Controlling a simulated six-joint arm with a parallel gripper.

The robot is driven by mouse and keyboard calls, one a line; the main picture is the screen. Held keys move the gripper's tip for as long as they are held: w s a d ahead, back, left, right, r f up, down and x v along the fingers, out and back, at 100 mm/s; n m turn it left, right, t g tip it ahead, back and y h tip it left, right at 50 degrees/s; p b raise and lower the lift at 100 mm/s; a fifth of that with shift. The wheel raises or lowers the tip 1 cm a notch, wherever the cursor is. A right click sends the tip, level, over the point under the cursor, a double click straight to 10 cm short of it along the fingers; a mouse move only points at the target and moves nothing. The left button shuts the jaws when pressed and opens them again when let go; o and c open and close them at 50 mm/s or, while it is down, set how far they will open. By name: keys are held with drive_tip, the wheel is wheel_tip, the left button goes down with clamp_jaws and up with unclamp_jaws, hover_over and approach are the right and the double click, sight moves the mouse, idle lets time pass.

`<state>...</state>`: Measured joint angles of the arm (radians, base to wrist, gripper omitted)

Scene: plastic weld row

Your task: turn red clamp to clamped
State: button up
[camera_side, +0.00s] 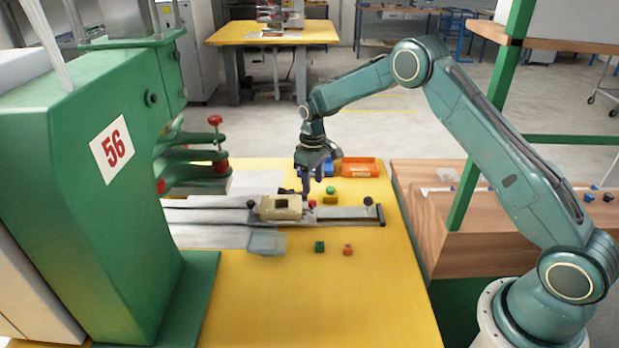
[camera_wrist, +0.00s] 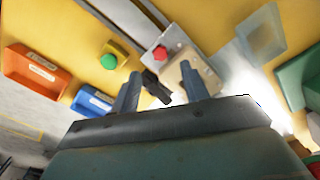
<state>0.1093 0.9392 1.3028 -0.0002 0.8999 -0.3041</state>
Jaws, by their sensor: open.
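The red clamp's knob (camera_side: 312,203) shows at the right end of a beige block (camera_side: 281,207) on the grey fixture rail. In the wrist view the red knob (camera_wrist: 160,53) lies just beyond my fingertips, beside the beige block (camera_wrist: 178,82). My gripper (camera_side: 306,187) points down just above the right end of the block. In the wrist view my gripper (camera_wrist: 162,74) is open, its two fingers apart. A black lever (camera_wrist: 156,88) shows between the fingers; I cannot tell whether they touch it. The clamp's lever position is not clear.
An orange bin (camera_side: 360,167) and a blue bin (camera_wrist: 92,103) stand behind the rail. Small green (camera_side: 320,246) and orange (camera_side: 347,249) pieces lie in front. The green machine (camera_side: 110,180) stands left. The yellow table (camera_side: 350,300) is clear at front right.

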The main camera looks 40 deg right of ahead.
drive_tip(key=s+a+r+t, duration=0.1)
drive_tip(key=s+r, duration=0.4)
drive_tip(key=r, duration=0.6)
drive_tip(key=s+a+r, duration=0.1)
drive_tip(key=s+r, duration=0.4)
drive_tip(key=r, duration=0.6)
drive_tip(key=shift+a+m+t, duration=0.3)
drive_tip(key=shift+a+t, duration=0.1)
drive_tip(key=shift+s+r, duration=0.15)
drive_tip(key=shift+r, duration=0.05)
drive_tip(key=s+a+r+t, duration=0.1)
drive_tip(key=s+r, duration=0.2)
drive_tip(key=s, duration=0.4)
drive_tip(key=s+a+r+t, duration=0.1)
drive_tip(key=s+r, duration=0.3)
drive_tip(key=s, duration=0.4)
drive_tip(key=s+a+f+m+t, duration=0.1)
drive_tip(key=s+f, duration=0.2)
drive_tip(key=s, duration=1.1)
drive_tip(key=shift+a+m+t, duration=0.25)
drive_tip(key=shift+m+t, duration=0.05)
drive_tip(key=shift+t, duration=0.1)
